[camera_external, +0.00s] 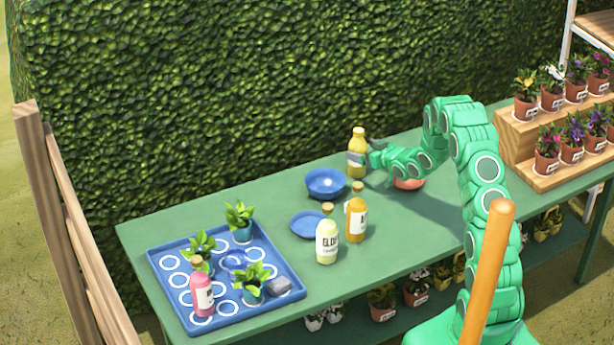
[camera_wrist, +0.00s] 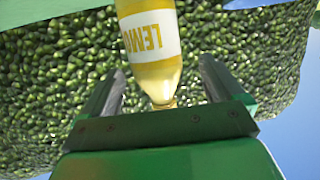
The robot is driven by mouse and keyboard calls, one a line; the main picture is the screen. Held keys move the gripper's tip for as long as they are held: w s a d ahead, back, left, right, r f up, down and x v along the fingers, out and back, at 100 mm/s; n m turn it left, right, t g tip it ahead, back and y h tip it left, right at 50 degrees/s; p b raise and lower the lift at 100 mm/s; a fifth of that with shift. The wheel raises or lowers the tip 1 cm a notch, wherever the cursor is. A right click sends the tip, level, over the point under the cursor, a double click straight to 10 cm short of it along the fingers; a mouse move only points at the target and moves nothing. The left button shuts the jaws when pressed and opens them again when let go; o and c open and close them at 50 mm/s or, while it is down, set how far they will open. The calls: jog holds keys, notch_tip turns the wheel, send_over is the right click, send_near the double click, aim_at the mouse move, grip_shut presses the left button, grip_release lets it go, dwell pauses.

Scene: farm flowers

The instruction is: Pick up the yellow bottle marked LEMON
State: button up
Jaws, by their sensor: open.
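The yellow LEMON bottle (camera_external: 357,141) stands upright near the back edge of the green table. My gripper (camera_external: 364,158) reaches it from the right, with a grey finger across the front of the bottle. In the wrist view the bottle (camera_wrist: 152,58) appears upside down, its white label reading LEMO. It lies between the two spread fingers of my gripper (camera_wrist: 160,82), with a visible gap on each side. The gripper is open. The bottle's cap is hidden behind the gripper body in the wrist view.
A blue bowl (camera_external: 325,184) and blue plate (camera_external: 308,225) lie left of the bottle. An orange bottle (camera_external: 356,220) and pale ELDER bottle (camera_external: 327,242) stand in front. A blue tray (camera_external: 165,252) holds plants and a pink bottle. A terracotta item (camera_external: 408,184) sits under my wrist.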

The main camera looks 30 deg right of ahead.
jog(key=shift+x, duration=2.9)
jog(key=shift+d, duration=0.2)
jog(key=shift+f, duration=0.1)
jog(key=c, duration=1.4)
